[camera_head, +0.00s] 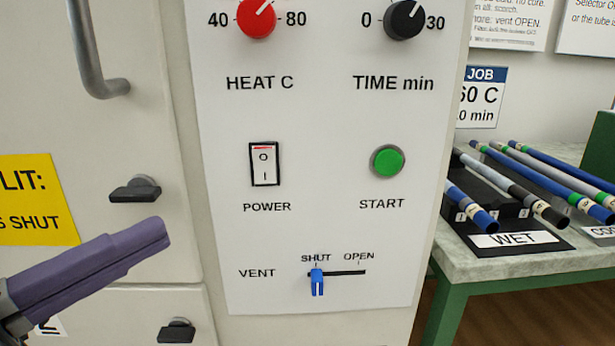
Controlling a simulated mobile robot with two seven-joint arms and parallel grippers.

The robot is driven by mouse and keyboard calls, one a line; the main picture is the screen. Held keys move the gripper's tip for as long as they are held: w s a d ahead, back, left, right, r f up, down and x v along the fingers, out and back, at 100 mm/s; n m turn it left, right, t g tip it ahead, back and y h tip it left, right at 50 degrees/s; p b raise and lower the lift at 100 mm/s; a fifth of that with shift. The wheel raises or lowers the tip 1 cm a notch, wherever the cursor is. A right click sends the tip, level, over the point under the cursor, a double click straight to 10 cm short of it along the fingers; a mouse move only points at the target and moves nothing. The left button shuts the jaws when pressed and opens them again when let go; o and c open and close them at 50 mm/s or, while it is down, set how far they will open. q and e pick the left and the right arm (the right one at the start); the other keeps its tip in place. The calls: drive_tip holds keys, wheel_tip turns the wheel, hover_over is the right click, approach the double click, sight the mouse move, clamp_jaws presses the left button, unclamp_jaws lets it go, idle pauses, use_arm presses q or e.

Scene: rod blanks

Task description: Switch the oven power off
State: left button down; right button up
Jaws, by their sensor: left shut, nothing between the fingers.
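The POWER rocker switch (264,164) is on the white oven panel (325,230), left of centre. It is white in a black frame, with O at the top, I at the bottom and a red strip along its top edge. I cannot tell for sure which half is pressed in. My left gripper (162,234) comes in from the lower left with its purple fingers shut and empty. In the picture its tips are left of and below the switch, apart from it. My right gripper is not in view.
The panel also has a red HEAT knob (257,18), a black TIME knob (405,19), a green START button (388,161) and a blue VENT slider (317,282) at SHUT. Dark latches (135,190) stick out at left. A table (470,262) at right holds several rods (530,180).

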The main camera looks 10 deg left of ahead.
use_arm(q)
drive_tip(key=shift+w, duration=0.1)
drive_tip(key=p, duration=0.1)
approach(269, 157)
drive_tip(key=w+d, duration=0.3)
drive_tip(key=w, duration=0.1)
drive_tip(key=shift+d+r, duration=0.2)
drive_tip(key=shift+d, duration=0.15)
drive_tip(key=shift+w+a, duration=0.2)
drive_tip(key=shift+w, duration=0.4)
drive_tip(key=shift+w+r+p, duration=0.15)
drive_tip(key=shift+r+p, duration=0.3)
drive_tip(key=shift+p, duration=0.5)
drive_tip(key=shift+w+a+n+g+p, duration=0.1)
drive_tip(key=shift+n+g+p, duration=0.2)
drive_tip(key=shift+n+p, duration=0.1)
drive_tip(key=shift+f+b, duration=0.3)
drive_tip(key=shift+b, duration=0.05)
